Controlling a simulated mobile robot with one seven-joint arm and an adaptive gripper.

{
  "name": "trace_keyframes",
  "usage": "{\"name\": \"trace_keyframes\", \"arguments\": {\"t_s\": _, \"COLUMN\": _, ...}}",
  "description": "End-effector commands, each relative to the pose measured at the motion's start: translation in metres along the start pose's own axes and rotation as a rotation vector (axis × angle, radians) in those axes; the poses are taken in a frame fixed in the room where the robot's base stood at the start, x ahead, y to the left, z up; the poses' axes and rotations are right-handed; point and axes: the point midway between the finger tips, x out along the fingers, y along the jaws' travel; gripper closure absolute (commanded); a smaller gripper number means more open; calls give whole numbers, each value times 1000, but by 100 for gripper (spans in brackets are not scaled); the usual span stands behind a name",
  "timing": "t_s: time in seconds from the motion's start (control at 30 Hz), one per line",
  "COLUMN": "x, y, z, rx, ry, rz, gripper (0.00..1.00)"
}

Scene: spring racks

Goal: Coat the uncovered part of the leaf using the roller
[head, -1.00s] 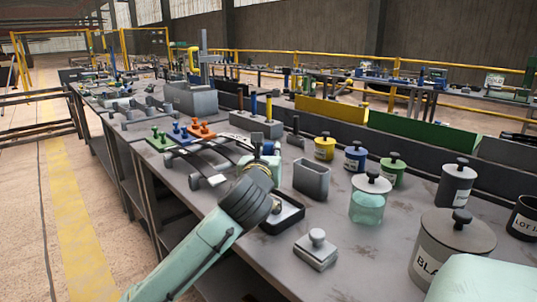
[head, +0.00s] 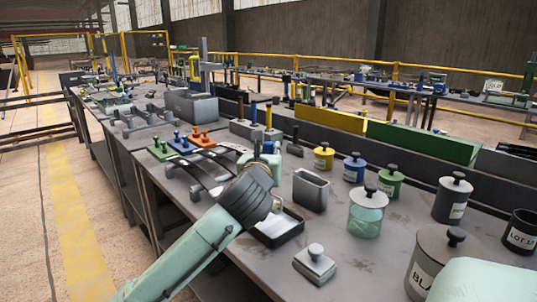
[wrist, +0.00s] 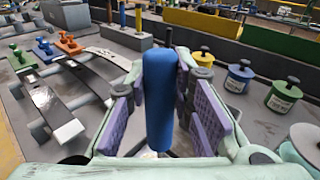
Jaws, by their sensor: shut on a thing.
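My gripper (wrist: 163,112), with purple pads, is shut on an upright blue cylinder (wrist: 159,95) that looks like the roller or its handle. Its lower end is hidden between the fingers. In the head view my gripper (head: 266,158) is above the bench, right of the leaves and behind the black tray. Several curved leaves lie across grey supports. In the wrist view the left leaf (wrist: 42,94) and the middle leaf (wrist: 86,84) look mostly dark. The right leaf (wrist: 111,57) looks paler and is partly hidden by my gripper. The roller appears apart from the leaves.
Green, blue and orange knobbed blocks (head: 180,144) stand behind the leaves. A black tray (head: 292,232) with a pale inside, a grey open bin (head: 311,190) and a knobbed grey block (head: 314,265) are near my arm. Jars and cans, including a glass jar (head: 366,215), stand to the right.

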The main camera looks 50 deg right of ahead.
Motion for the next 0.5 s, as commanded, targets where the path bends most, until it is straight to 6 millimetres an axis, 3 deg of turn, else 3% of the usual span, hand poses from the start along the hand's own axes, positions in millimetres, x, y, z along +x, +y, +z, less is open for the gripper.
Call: {"name": "trace_keyframes", "arguments": {"t_s": 0.5, "x": 0, "y": 0, "z": 6, "rx": 0, "ry": -1, "rz": 0, "gripper": 100}}
